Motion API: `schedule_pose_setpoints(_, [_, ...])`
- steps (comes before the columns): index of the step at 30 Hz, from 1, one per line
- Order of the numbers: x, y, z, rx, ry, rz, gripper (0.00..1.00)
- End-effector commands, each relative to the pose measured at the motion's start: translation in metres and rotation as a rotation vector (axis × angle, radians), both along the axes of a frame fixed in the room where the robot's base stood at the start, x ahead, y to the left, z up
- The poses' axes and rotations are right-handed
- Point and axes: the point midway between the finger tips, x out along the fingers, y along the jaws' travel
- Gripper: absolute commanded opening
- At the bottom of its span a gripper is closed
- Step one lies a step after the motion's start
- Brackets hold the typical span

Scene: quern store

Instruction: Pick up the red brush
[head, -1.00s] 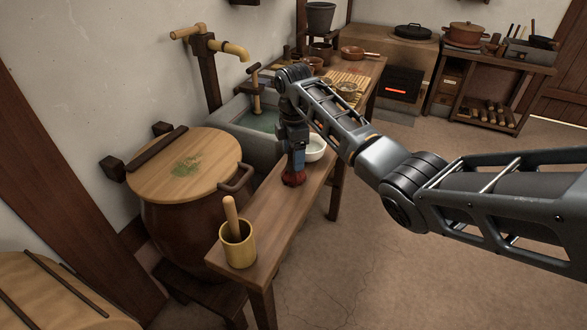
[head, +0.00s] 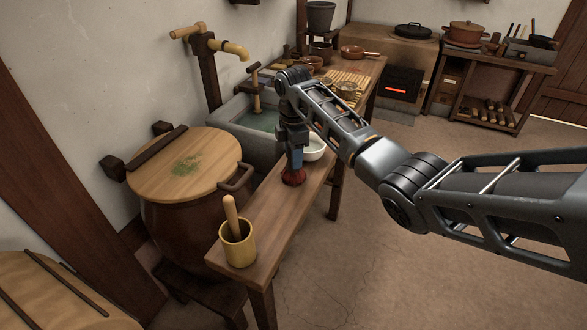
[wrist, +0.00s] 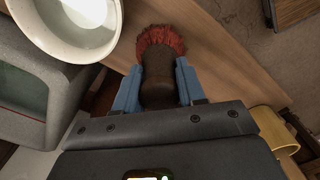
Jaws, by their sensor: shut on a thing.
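The red brush (head: 293,177) stands bristles down at the narrow wooden bench, under my gripper (head: 296,156). I cannot tell whether its bristles touch the bench top. In the wrist view the brush shows a dark brown handle (wrist: 158,78) and red bristles (wrist: 160,40). There my gripper (wrist: 158,85) has its two blue fingers on either side of the handle, shut on it. The lower part of the handle is hidden behind the gripper body.
A white bowl (head: 314,149) stands right behind the brush. A yellow cup with a wooden pestle (head: 238,245) stands at the bench's near end. A large lidded jar (head: 185,215) and a stone basin (head: 232,143) lie to the left. The bench (head: 262,215) is bare between cup and brush.

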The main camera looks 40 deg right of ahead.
Motion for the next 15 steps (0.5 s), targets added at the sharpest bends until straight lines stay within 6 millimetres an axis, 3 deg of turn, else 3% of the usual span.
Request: schedule_pose_setpoints(15, [0.0005,-0.0002,0.0037,0.0,-0.001,0.0,0.0])
